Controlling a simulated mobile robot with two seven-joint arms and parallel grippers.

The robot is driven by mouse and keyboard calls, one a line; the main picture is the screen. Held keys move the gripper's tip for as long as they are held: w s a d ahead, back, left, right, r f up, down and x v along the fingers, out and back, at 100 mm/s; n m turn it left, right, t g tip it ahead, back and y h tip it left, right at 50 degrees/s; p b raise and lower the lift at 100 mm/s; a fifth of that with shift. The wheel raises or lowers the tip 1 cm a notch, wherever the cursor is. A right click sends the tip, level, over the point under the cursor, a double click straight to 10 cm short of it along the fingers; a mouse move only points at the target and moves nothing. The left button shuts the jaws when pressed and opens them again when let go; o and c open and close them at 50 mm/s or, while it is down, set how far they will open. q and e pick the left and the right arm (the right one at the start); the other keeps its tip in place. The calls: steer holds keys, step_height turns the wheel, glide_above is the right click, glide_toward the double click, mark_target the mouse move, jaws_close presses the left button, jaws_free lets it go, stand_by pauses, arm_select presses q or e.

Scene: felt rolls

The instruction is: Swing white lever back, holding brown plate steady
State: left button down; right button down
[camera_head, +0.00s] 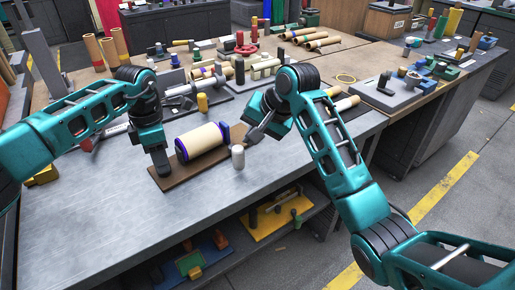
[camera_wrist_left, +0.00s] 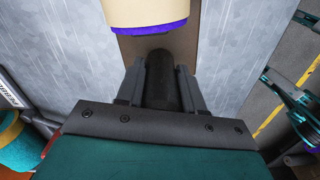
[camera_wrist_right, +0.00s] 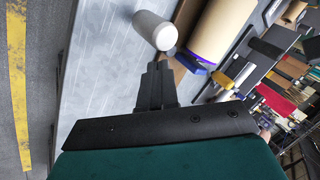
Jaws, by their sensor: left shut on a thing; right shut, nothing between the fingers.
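The brown plate (camera_head: 163,183) lies on the metal bench, with a cream roll with purple ends (camera_head: 203,141) on it. My left gripper (camera_head: 162,170) is shut on a dark upright post (camera_wrist_left: 161,82) at the plate's left end; the plate also shows in the left wrist view (camera_wrist_left: 148,45). The white lever (camera_head: 238,158) is a short white cylinder near the plate's right end; it also shows in the right wrist view (camera_wrist_right: 155,30). My right gripper (camera_head: 251,141) is shut and empty beside the lever. I cannot tell whether they touch.
A blue block (camera_head: 223,131) stands at the roll's right end. Behind are red, grey and brown fixtures and loose rolls (camera_head: 311,40). A shelf under the bench holds a yellow plate (camera_head: 270,217). The bench's left front is clear.

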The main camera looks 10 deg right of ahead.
arm_select(q)
steer(key=shift+a, duration=0.15)
arm_select(e)
steer(key=r, duration=0.1)
steer(key=d+r, duration=0.1)
steer(key=r, duration=0.1)
steer(key=shift+w+r, duration=0.2)
steer(key=shift+r, duration=0.1)
arm_select(q)
steer(key=c, duration=0.6)
jaws_free()
steer(key=shift+o, duration=0.2)
steer(key=o, duration=0.6)
steer(key=shift+c, duration=0.2)
steer(key=shift+r, duration=0.15)
arm_select(e)
steer(key=shift+r, duration=0.1)
arm_select(q)
steer(key=shift+r+p, duration=0.95)
steer(key=shift+r, duration=0.4)
arm_select(e)
steer(key=shift+r, duration=0.8)
